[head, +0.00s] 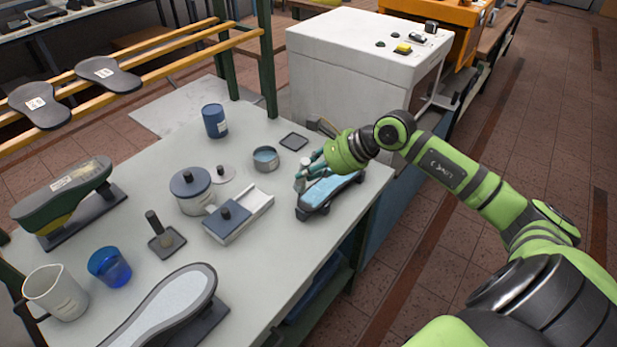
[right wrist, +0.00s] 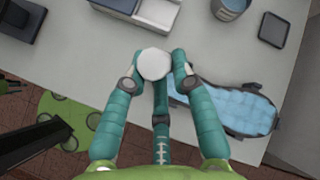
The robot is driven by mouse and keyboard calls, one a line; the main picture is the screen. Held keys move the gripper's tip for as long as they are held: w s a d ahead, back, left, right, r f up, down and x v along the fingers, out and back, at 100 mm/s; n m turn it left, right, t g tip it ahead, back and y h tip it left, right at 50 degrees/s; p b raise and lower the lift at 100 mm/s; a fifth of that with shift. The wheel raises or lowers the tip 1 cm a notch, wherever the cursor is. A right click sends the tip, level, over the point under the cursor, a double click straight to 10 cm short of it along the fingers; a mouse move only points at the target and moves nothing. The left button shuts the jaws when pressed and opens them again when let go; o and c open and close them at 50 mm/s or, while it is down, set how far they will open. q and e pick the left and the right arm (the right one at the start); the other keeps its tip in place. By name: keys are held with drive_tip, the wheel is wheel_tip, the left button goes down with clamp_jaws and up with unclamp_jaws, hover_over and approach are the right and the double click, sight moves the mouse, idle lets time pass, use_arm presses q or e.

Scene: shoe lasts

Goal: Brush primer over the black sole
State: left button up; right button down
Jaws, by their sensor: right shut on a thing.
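The black sole (head: 347,186) lies near the right edge of the grey table. Light blue covers most of its upper face, inside a dark rim; it also shows in the right wrist view (right wrist: 240,106). My right gripper (head: 304,178) is at the near left end of the sole. It is shut on the brush, whose pale round end (right wrist: 154,63) shows between the fingertips. The bristles are hidden, so I cannot tell whether they touch the sole. A small open tin (head: 265,158) of blue liquid stands behind the sole. My left gripper is not in view.
A dark square pad (head: 293,142) lies behind the tin. A lidded pot (head: 190,188), a pale tray with a dark block (head: 232,215) and a blue canister (head: 214,121) stand to the left. The floor is beyond the table's right edge.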

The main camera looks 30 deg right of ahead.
sight(309, 160)
wheel_tip(309, 160, up, 3)
drive_tip(key=shift+f+p, duration=0.15)
drive_tip(key=shift+p, duration=0.2)
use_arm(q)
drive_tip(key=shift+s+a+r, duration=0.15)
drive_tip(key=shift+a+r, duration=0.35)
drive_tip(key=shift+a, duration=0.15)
use_arm(e)
drive_tip(key=shift+a+r, duration=0.1)
drive_tip(key=shift+r, duration=0.25)
